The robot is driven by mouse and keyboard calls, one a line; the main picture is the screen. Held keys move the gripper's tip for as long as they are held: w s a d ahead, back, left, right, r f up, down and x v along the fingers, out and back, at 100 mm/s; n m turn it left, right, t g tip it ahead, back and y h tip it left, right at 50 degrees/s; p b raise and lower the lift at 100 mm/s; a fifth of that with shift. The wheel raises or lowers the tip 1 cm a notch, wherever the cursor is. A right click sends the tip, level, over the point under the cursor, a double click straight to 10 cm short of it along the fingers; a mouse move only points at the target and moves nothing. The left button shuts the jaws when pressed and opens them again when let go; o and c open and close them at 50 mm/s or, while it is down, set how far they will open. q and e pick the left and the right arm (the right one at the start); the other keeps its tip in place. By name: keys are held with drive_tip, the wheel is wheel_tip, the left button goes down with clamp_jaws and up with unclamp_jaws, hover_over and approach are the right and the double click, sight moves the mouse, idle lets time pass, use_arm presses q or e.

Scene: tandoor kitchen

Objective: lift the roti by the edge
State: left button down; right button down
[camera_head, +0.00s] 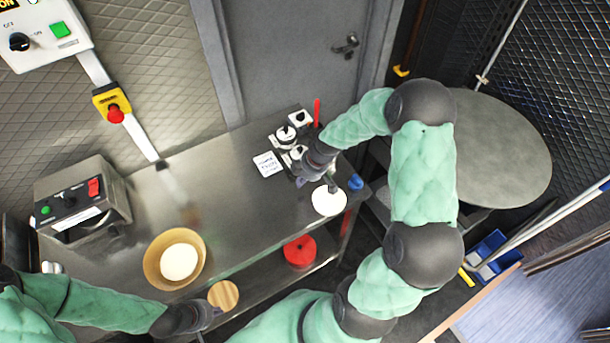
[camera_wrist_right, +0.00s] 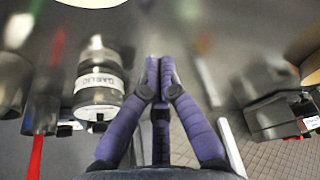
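A pale flat round (camera_head: 179,262), which looks like the roti or dough, lies inside a wooden bowl (camera_head: 152,270) at the counter's front left. Another white round (camera_head: 329,200) sits near the counter's right end, just below my right gripper (camera_head: 303,181); I cannot tell whether it is a roti or a dish. In the right wrist view the purple fingers of my right gripper (camera_wrist_right: 158,62) meet at the tips, with nothing visible between them. My left gripper (camera_head: 212,312) is low in the head view, beside a round wooden board (camera_head: 223,295); its fingers are too small to read.
Small jars (camera_head: 286,134) stand behind my right gripper; one jar labelled garlic (camera_wrist_right: 98,85) is close to its fingers. A white card (camera_head: 267,164) lies left of them. A control box (camera_head: 82,203) stands at the counter's left. The middle of the steel counter (camera_head: 225,215) is clear.

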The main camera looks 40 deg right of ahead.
sight(315, 194)
drive_tip(key=x, duration=0.4)
drive_tip(key=shift+a+f, duration=0.15)
drive_tip(key=shift+f, duration=0.1)
drive_tip(key=shift+s+d+r, duration=0.1)
drive_tip(key=shift+s+d, duration=1.25)
drive_tip(key=shift+s, duration=0.1)
drive_tip(key=shift+s+d+b, duration=0.65)
drive_tip(key=shift+d+b, duration=0.05)
drive_tip(key=shift+b, duration=0.4)
drive_tip(key=shift+s+d+b, duration=0.35)
drive_tip(key=shift+s+b, duration=0.1)
drive_tip(key=shift+s, duration=0.05)
